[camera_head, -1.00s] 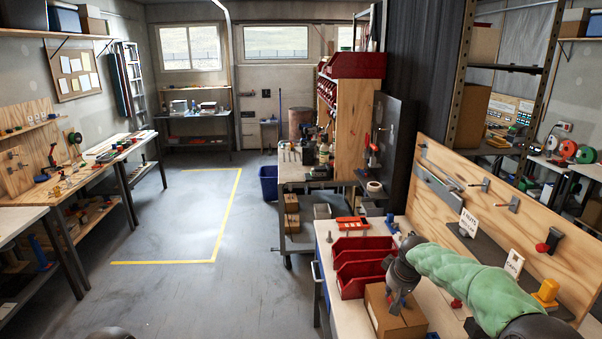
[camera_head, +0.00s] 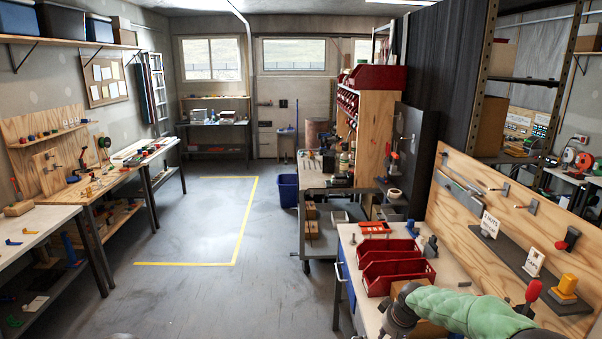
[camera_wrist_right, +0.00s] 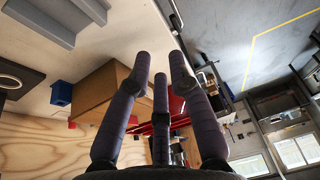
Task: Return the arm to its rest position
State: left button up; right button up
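My right arm (camera_head: 465,311), in a green quilted sleeve, enters at the lower right of the head view, over the workbench. Its dark right gripper (camera_head: 396,318) is at the bottom edge, in front of a cardboard box (camera_head: 428,329); its fingertips are cut off or hidden there. In the right wrist view the gripper's three fingers (camera_wrist_right: 160,62) are spread apart with nothing between them. The cardboard box (camera_wrist_right: 103,88) shows beyond them there, and I cannot tell whether they touch it. My left gripper is not in view.
Red bins (camera_head: 398,277) stand on the workbench close beyond the right gripper. A wooden tool panel (camera_head: 455,215) rises along the bench's right side. A red-handled tool (camera_head: 532,291) and a yellow object (camera_head: 567,287) stand near the arm. The floor (camera_head: 200,225) at centre left is open.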

jog(key=s+a+f+g+y, duration=0.1)
jog(key=s+a+f, duration=0.35)
jog(key=f, duration=0.25)
jog(key=s+a+f+m+y, duration=0.1)
jog(key=s+a+f, duration=0.2)
jog(key=s+f, duration=0.35)
jog(key=s+a+f+g+y, duration=0.1)
jog(key=s+a+f, duration=0.35)
jog(key=f, duration=0.35)
jog(key=s+a+f+m, duration=0.1)
jog(key=s+f, duration=0.2)
jog(key=s, duration=0.7)
jog(key=s+a+f+m+g+b, duration=0.1)
jog(key=s+a+f, duration=0.1)
jog(key=s, duration=0.7)
jog(key=shift+s+a+f+m+g, duration=0.2)
jog(key=shift+s+f+m+g, duration=0.1)
jog(key=shift+s+f, duration=0.1)
